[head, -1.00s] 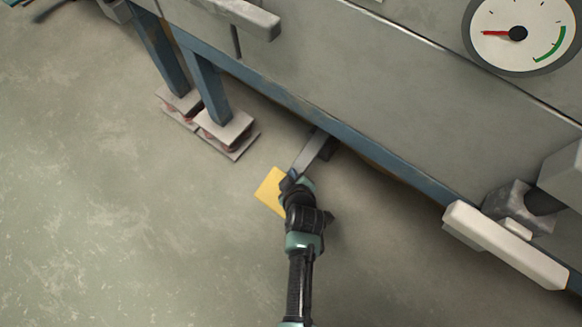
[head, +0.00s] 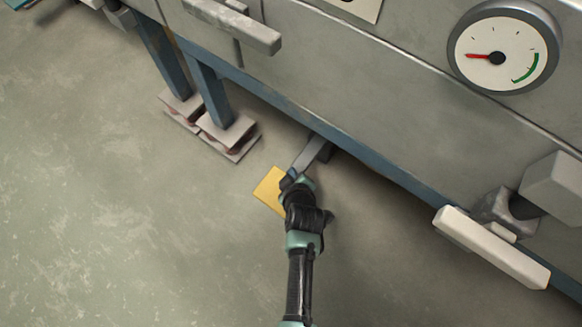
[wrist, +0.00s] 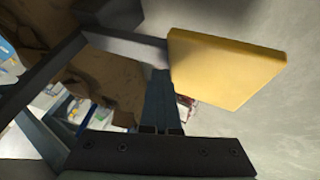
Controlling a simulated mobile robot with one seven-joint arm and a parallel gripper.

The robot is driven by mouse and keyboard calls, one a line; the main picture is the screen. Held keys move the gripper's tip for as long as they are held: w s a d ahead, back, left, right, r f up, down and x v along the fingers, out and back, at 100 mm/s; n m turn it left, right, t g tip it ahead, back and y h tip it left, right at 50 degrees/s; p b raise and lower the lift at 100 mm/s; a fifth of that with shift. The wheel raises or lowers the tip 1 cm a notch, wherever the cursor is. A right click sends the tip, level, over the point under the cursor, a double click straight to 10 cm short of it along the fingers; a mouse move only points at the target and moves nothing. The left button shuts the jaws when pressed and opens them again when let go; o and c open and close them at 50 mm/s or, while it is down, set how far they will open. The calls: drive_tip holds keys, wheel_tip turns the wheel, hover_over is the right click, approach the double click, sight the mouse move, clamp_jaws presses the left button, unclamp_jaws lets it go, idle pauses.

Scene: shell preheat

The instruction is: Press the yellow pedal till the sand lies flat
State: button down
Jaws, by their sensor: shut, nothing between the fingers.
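The yellow pedal (head: 269,190) is a flat plate on a grey lever arm (head: 311,153) that comes out from under the machine, low over the floor. My gripper (head: 289,178) is at the pedal's right edge in the head view, and my arm hides part of the pedal. In the wrist view the pedal (wrist: 226,68) is large, and my shut, empty gripper (wrist: 160,78) reaches to its left edge. I cannot tell whether they touch or how far the pedal is down. A brown surface (wrist: 105,78) shows in the wrist view; I cannot tell whether it is the sand.
A round gauge (head: 503,47) on the grey machine has its red needle pointing left, away from the green arc. Blue legs (head: 208,88) stand on padded feet (head: 228,133) left of the pedal. A pale bar handle (head: 490,247) juts out at right. The floor at left is clear.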

drive_tip(key=shift+s+a+r+p, duration=0.15)
drive_tip(key=shift+r+p, duration=0.4)
drive_tip(key=shift+p, duration=0.05)
drive_tip(key=shift+s+a+r+p, duration=0.1)
drive_tip(key=shift+s+r+p, duration=0.05)
drive_tip(key=shift+r+p, duration=0.45)
drive_tip(key=shift+w+d+r, duration=0.15)
drive_tip(key=shift+r, duration=0.15)
drive_tip(key=shift+r, duration=0.15)
drive_tip(key=r+p, duration=0.4)
drive_tip(key=shift+w+d+r+p, duration=0.15)
drive_tip(key=shift+w+r+p, duration=0.05)
drive_tip(key=shift+r+p, duration=0.2)
idle(1.5)
